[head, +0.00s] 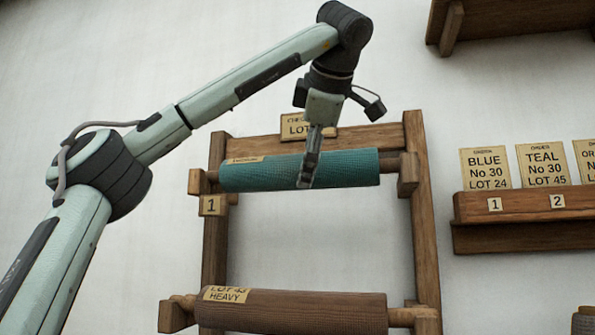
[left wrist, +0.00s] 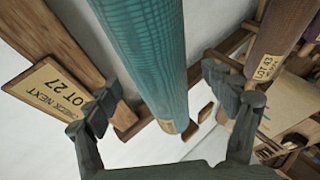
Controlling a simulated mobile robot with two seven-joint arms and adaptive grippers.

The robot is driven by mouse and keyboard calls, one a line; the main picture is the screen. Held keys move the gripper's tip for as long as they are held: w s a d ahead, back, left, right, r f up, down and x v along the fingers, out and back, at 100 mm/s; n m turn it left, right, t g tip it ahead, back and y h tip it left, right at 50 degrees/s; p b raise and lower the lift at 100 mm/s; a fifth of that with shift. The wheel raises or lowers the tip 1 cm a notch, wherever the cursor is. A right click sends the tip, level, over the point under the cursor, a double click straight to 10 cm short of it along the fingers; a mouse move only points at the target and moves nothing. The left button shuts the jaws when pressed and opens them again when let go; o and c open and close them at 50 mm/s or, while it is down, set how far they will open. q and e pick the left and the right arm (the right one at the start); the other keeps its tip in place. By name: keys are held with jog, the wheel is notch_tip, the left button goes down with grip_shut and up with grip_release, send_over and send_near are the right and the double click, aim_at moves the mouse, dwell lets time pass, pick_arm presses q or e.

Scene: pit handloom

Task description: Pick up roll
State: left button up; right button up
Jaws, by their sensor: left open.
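A teal cloth roll (head: 345,168) lies level across the upper pegs of a wooden wall rack, beside the tag 1. My left gripper (head: 308,172) is at the middle of this roll and covers part of it. In the left wrist view the teal roll (left wrist: 150,50) runs between the two spread fingers of the open gripper (left wrist: 172,106), with gaps visible on both sides. I cannot tell how far the fingertips reach past the roll. A brown roll (head: 290,312) marked HEAVY lies on the lower pegs. My right gripper is not in view.
The wooden rack (head: 424,230) has uprights on both sides and a top board with a LOT 27 card (left wrist: 50,95). At right, a shelf (head: 520,206) carries several cards, including BLUE and TEAL. Another shelf (head: 515,18) is above. White wall shows between the rolls.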

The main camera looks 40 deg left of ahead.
pick_arm(q)
jog(key=x, duration=0.4)
jog(key=shift+r, duration=0.1)
jog(key=shift+s, duration=0.1)
jog(key=c, duration=1.9)
